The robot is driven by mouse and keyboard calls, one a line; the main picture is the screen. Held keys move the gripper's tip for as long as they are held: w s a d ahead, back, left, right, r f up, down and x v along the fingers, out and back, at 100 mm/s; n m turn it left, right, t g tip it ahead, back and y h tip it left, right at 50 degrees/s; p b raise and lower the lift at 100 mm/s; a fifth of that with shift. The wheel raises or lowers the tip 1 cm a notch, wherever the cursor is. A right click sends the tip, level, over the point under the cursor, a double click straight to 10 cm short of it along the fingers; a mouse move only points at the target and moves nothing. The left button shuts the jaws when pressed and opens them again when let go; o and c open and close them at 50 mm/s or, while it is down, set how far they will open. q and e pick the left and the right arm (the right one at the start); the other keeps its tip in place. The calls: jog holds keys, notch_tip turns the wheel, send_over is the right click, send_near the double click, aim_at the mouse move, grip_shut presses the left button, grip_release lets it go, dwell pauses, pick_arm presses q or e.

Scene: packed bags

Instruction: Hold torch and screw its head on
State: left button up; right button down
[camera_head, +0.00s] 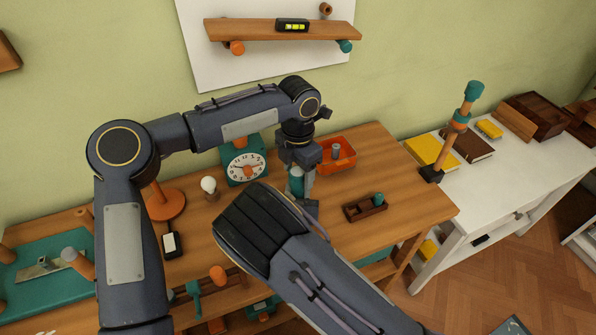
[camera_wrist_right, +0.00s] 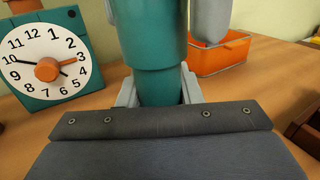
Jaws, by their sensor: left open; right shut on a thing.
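The torch (camera_head: 296,182) is a teal cylinder that stands upright above the wooden table. Its wider upper part (camera_wrist_right: 155,35) and narrower lower part show in the right wrist view. My right gripper (camera_wrist_right: 160,92) is shut around the lower part; in the head view my own arm mostly hides it. My left gripper (camera_head: 301,176) points down over the torch from above. Its grey fingers are open, one on each side of the torch's upper part; one finger (camera_wrist_right: 210,18) also shows in the right wrist view. I cannot tell whether they touch it. The top of the torch is hidden.
A teal clock (camera_head: 246,167) and a bulb (camera_head: 209,186) stand left of the torch. An orange bin (camera_head: 345,161) is behind it on the right. A small wooden tray (camera_head: 352,213) holding a teal piece lies to the right. The table's right end is clear.

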pick_arm(q)
jog(key=shift+r, duration=2)
jog(key=shift+c, duration=0.5)
